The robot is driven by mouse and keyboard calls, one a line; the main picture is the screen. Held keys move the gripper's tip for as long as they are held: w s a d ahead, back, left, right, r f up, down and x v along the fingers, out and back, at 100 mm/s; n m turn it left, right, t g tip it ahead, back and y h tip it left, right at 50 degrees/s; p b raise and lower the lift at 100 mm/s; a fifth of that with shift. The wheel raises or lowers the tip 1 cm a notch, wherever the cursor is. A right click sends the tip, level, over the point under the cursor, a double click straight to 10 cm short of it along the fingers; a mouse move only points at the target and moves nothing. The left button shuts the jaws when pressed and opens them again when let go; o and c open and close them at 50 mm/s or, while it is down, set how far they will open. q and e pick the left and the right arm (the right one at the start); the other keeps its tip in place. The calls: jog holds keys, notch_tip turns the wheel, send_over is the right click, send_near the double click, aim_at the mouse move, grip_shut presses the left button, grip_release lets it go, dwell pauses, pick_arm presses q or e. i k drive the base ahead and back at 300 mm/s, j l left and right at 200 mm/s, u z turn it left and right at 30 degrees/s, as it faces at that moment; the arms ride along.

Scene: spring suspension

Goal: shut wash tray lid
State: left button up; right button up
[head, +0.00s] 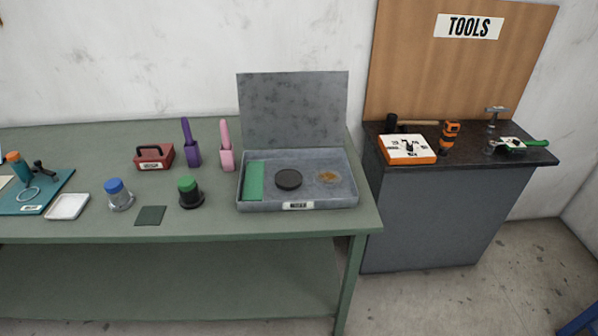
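The wash tray (250,206) is a grey metal box near the right end of the green workbench, with a small label on its front wall. Its lid (293,108) stands open, roughly upright along the tray's back edge. Inside the tray are a green block or pad (255,181) at the left, a dark round disc (288,179) in the middle, and a brownish round patch (328,176) at the right. Neither of my grippers shows in the head view.
On the workbench (215,225), left of the tray, stand a pink holder (226,158), a purple holder (192,155), a green-capped jar (189,193), a blue-capped jar (119,196) and a red box (154,157). A tool cabinet (430,215) stands to the right. The bench front strip is clear.

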aim_at(288, 110)
jog(key=i+j+z, duration=0.1)
jog(key=z, duration=0.3)
jog(key=j+z, duration=0.25)
jog(key=z, duration=0.2)
jog(key=i+j+z, duration=0.1)
jog(key=j+z, duration=0.15)
jog(key=z, duration=0.15)
jog(key=j+z, duration=0.25)
jog(key=z, duration=0.15)
